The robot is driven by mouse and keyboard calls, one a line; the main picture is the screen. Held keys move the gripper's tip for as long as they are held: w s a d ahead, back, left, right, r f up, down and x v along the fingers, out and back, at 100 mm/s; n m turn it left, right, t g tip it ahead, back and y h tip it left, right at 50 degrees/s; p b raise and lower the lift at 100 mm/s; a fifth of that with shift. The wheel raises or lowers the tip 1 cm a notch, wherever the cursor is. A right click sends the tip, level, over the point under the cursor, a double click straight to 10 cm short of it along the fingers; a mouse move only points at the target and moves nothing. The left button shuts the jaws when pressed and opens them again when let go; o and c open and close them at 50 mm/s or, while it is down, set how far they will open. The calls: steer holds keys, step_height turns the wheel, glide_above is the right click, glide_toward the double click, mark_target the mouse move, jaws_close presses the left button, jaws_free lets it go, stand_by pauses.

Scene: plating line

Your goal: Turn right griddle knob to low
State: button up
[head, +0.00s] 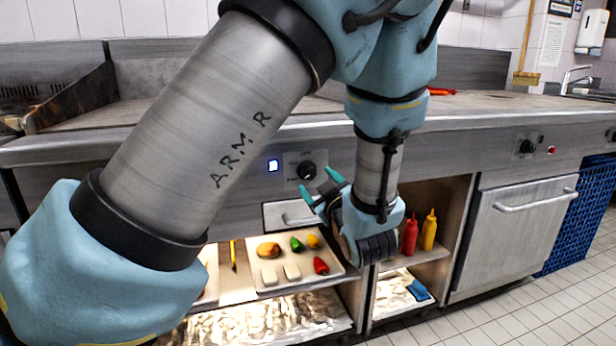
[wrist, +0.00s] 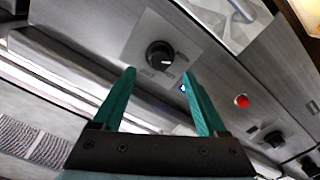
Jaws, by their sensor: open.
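A black round knob (head: 307,171) sits on a light plate on the steel front panel, below the counter's edge; it looks like the task's griddle knob. The knob also shows in the wrist view (wrist: 159,55), just beyond the fingertips, with a pale mark on its face. The labels are too small to read surely. My gripper (head: 321,188) is open and empty, with teal fingers pointing at the panel, just right of and below the knob in the head view. In the wrist view my gripper (wrist: 158,73) has its fingertips on either side below the knob, apparently apart from it.
A lit blue indicator (head: 273,165) is left of the knob. A drawer handle (head: 299,218) and a food tray (head: 335,275) are below. Red (head: 409,234) and yellow (head: 429,230) bottles stand on a shelf. Another knob (head: 526,146) is far right.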

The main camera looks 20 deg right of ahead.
mark_target(310, 173)
steer(key=w, duration=0.5)
steer(key=shift+w+d, duration=0.35)
steer(key=shift+d, duration=0.05)
steer(key=shift+c, duration=0.2)
jaws_close()
